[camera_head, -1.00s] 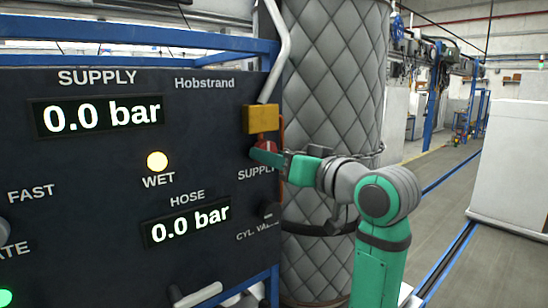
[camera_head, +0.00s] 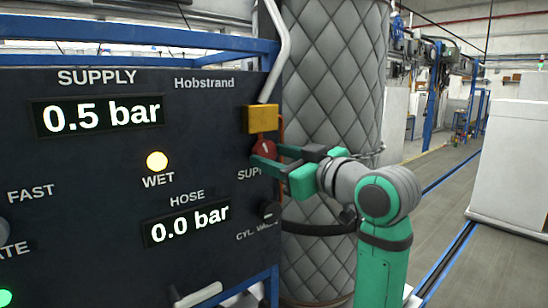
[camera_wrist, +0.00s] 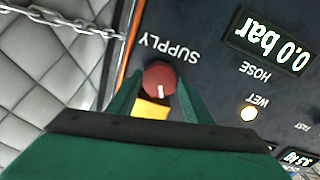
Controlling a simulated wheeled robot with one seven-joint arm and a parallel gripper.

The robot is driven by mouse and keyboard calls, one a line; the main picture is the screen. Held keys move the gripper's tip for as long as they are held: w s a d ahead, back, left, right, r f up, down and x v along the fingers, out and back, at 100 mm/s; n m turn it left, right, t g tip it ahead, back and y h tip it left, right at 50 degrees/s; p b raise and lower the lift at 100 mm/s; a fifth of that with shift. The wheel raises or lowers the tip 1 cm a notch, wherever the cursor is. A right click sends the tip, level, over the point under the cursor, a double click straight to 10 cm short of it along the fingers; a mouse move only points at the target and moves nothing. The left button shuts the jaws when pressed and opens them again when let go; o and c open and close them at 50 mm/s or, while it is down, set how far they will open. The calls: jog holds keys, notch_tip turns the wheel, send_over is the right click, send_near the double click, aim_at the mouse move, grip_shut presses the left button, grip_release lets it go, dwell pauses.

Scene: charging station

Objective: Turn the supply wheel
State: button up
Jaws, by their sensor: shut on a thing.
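The supply wheel (camera_head: 264,149) is a small red knob with a white mark, on the right edge of the dark panel (camera_head: 110,210), under a yellow block (camera_head: 261,119). My gripper (camera_head: 268,157) reaches it from the right and is shut on it, one green finger on each side. In the wrist view the red wheel (camera_wrist: 160,79) sits between the two fingertips, its white mark showing. The SUPPLY display (camera_head: 99,116) reads 0.5 bar. The HOSE display (camera_head: 187,223) reads 0.0 bar.
A lit amber WET lamp (camera_head: 157,161) is on the panel. The CYL. VALVE knob (camera_head: 268,211) is below the wheel. A large quilted grey cylinder (camera_head: 335,80) stands close behind my gripper, with a chain (camera_wrist: 60,20) around it. Open floor lies at the right.

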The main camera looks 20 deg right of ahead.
jog(key=n, duration=0.5)
jog(key=shift+d+n, duration=0.1)
jog(key=shift+n, duration=0.2)
jog(key=n, duration=0.5)
jog(key=shift+n, duration=0.3)
jog(key=o, duration=1.1)
jog(key=shift+r, duration=0.1)
jog(key=shift+c, duration=0.2)
